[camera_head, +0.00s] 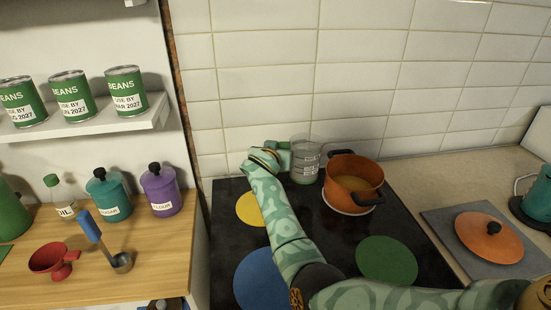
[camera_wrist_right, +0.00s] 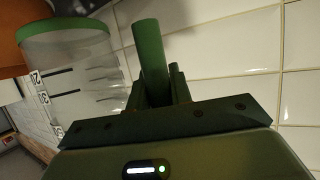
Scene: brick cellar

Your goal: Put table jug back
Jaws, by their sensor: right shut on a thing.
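The table jug (camera_head: 305,162) is a clear measuring jug with dark markings and a green handle. It is upright at the back of the black stove, just left of the orange pot. I cannot tell whether its base touches the stove. My right gripper (camera_head: 279,153) is at the jug's left side and shut on its handle. In the right wrist view the green handle (camera_wrist_right: 150,62) runs into the jaws, and the jug's clear body (camera_wrist_right: 85,75) is beside it on the left. My left gripper is not in view.
The stove (camera_head: 325,235) has yellow, blue and green discs. An orange lid (camera_head: 490,236) lies at right. Teal (camera_head: 109,195) and purple (camera_head: 161,190) jars stand left, below bean cans (camera_head: 126,91). The tiled wall is close behind.

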